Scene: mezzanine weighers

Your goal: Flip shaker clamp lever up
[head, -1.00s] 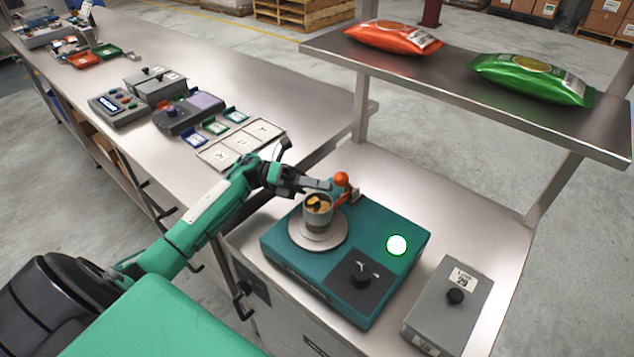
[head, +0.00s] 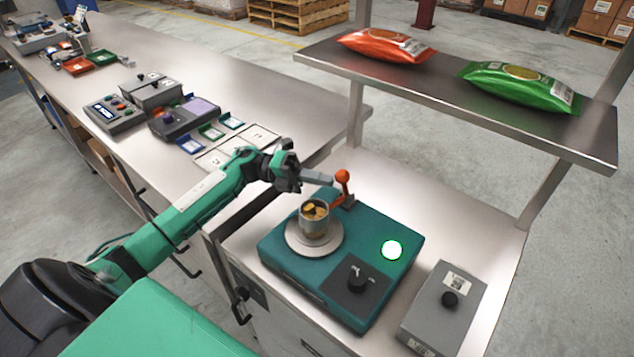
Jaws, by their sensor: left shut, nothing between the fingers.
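The shaker (head: 310,285) is a teal box on the steel bench, with a round plate, a black knob and a lit green-white lamp. A metal cup (head: 314,222) with yellowish pieces in it stands on the plate. The orange clamp lever (head: 343,184), with a ball end, stands up at the shaker's back edge beside the cup. My left gripper (head: 328,180) is shut and empty, its fingertips just left of the lever's ball; I cannot tell whether they touch. My right gripper is out of view.
A grey box with a black knob (head: 443,308) stands right of the shaker. A shelf (head: 455,105) above the back holds an orange bag (head: 385,46) and a green bag (head: 520,87). Control boxes and small trays occupy the left bench (head: 270,95).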

